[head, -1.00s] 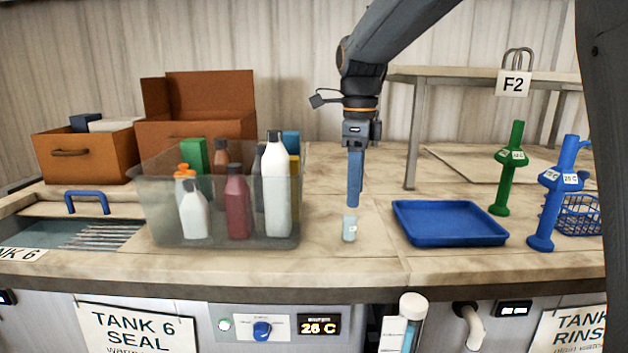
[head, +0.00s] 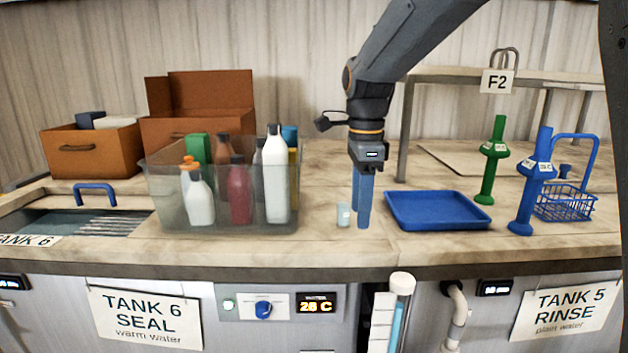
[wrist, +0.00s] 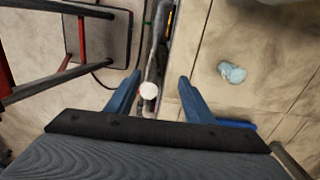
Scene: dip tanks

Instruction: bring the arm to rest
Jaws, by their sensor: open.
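My gripper (head: 361,205) hangs from the arm in the head view, its blue fingers pointing down over the worktop. It is open, with nothing between the fingers. A small clear cup (head: 344,215) stands upright on the worktop just left of the fingers. In the wrist view my gripper (wrist: 157,82) shows both fingers spread apart over the counter's front edge, and the pale cup (wrist: 232,72) lies off to the right of them, apart.
A clear bin (head: 222,220) of several bottles stands left of my gripper, and a blue tray (head: 437,223) stands right. Green (head: 491,165) and blue (head: 531,190) posts and a blue basket (head: 566,208) stand farther right. A raised shelf (head: 440,76) is behind.

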